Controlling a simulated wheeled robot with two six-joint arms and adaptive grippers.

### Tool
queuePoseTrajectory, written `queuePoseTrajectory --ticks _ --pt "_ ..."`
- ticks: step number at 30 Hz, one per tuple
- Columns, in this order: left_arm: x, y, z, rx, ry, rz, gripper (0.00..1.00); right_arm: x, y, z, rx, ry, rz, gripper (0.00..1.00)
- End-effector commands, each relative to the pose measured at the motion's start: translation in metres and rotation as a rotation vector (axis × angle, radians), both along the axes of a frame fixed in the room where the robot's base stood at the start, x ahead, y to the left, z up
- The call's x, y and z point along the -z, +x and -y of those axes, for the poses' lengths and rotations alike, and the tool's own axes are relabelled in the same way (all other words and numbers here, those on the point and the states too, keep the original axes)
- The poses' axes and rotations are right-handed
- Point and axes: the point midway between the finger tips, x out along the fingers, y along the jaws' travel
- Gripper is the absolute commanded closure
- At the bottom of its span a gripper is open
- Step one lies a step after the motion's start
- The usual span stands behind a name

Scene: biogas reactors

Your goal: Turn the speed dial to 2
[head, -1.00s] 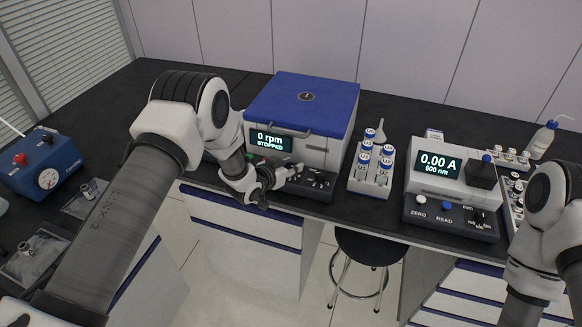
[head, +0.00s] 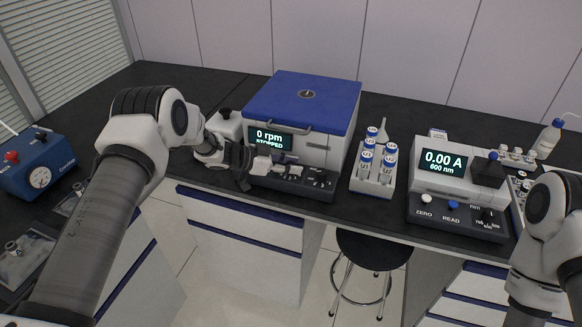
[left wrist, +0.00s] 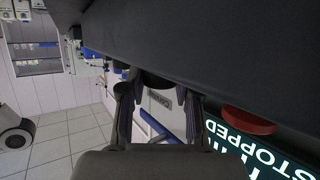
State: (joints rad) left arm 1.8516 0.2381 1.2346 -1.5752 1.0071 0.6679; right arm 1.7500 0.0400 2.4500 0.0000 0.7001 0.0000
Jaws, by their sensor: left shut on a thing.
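The centrifuge has a blue lid (head: 305,100), and its display (head: 270,139) reads "0 rpm STOPPED". Its dark front panel (head: 310,187) carries small dark controls with white marks, too small to read. My left gripper (head: 262,165) is at the left part of this panel, just below the display, and hides what is there. In the left wrist view its fingers (left wrist: 158,95) are shut on a dark round knob (left wrist: 155,80), partly hidden. A red button (left wrist: 248,121) lies beside it. I cannot tell the dial's setting. My right gripper is outside the view.
A vial rack (head: 372,180) stands right of the centrifuge, then a photometer (head: 440,178) reading 0.00 A. A blue gauge box (head: 40,165) is at the far left. A stool (head: 370,246) stands below the bench edge.

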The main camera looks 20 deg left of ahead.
Motion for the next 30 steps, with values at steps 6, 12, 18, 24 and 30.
queuePoseTrajectory --ticks 6,12,18,24,30 --pt "-0.0014 0.001 -0.0005 0.032 -0.002 0.003 1.0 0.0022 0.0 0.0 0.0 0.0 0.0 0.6" --pt "-0.0018 0.0009 -0.0004 0.035 -0.002 0.003 1.0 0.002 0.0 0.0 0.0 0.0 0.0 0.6" --pt "-0.0019 0.0011 -0.0004 0.034 -0.002 0.003 0.5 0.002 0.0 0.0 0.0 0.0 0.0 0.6" --pt "-0.0013 0.0008 -0.0002 0.035 -0.001 0.002 0.41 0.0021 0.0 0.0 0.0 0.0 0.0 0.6" --pt "-0.0016 0.0 -0.0018 0.035 -0.001 0.002 0.41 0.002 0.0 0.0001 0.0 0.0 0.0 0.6"
